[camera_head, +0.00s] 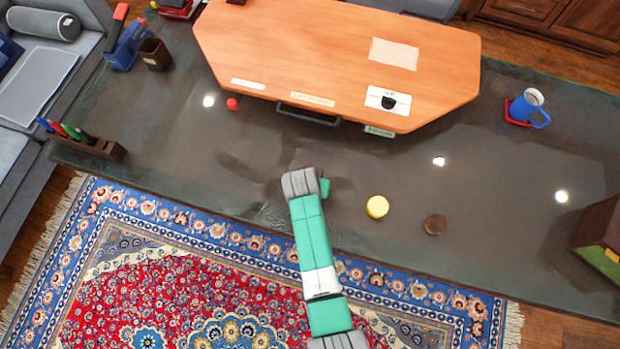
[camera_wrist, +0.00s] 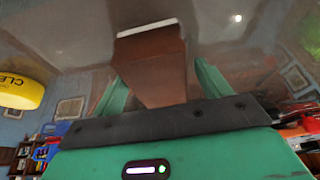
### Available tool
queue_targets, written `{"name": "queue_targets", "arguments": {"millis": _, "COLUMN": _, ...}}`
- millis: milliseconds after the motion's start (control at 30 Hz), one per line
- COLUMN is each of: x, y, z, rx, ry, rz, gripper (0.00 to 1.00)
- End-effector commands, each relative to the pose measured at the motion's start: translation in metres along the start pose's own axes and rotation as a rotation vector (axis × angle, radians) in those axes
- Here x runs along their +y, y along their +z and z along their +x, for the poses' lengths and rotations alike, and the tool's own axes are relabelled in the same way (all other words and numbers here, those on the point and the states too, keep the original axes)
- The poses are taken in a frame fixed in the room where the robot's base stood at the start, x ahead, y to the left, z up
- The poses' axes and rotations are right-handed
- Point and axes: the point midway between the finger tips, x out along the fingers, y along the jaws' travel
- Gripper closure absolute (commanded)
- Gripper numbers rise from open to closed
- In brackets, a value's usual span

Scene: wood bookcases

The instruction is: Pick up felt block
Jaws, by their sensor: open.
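In the wrist view, a brown block with a white strip along its far edge (camera_wrist: 150,62) sits between my gripper's two green fingers; it looks like the felt block. My gripper (camera_wrist: 160,88) is open, with a finger on each side of the block. I cannot tell whether either finger touches it. In the head view, my gripper (camera_head: 324,187) is low over the dark tabletop, near its front edge. The block does not show clearly there and seems hidden by my arm.
A yellow round tin (camera_head: 377,206) and a brown disc (camera_head: 435,225) lie to the right on the dark table (camera_head: 300,150). A wooden board (camera_head: 330,55) with labels is behind. A blue mug (camera_head: 527,106), a red ball (camera_head: 232,104) and a pen holder (camera_head: 88,145) stand farther off.

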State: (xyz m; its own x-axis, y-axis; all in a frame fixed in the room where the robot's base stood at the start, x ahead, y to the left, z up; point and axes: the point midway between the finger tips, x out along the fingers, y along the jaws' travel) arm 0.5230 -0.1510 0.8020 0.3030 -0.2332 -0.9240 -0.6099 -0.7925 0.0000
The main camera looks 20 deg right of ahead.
Motion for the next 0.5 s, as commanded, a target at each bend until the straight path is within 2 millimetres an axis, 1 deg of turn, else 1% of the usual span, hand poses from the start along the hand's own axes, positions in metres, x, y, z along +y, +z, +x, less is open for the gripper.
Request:
{"name": "queue_targets", "arguments": {"millis": 200, "x": -0.0001, "y": -0.0001, "z": 0.0, "rx": 0.0, "ry": 0.0, "rz": 0.0, "gripper": 0.24}}
{"name": "queue_targets", "arguments": {"millis": 267, "x": -0.0001, "y": 0.0, "z": 0.0, "rx": 0.0, "ry": 0.0, "rz": 0.0, "gripper": 0.35}}
{"name": "queue_targets", "arguments": {"millis": 400, "x": 0.0, "y": 0.0, "z": 0.0, "rx": 0.0, "ry": 0.0, "rz": 0.0, "gripper": 0.63}}
{"name": "queue_targets", "arguments": {"millis": 467, "x": 0.0, "y": 0.0, "z": 0.0, "rx": 0.0, "ry": 0.0, "rz": 0.0, "gripper": 0.75}}
{"name": "queue_targets", "arguments": {"millis": 500, "x": -0.0001, "y": -0.0003, "z": -0.0001, "rx": 0.001, "ry": 0.0, "rz": 0.0, "gripper": 0.75}}
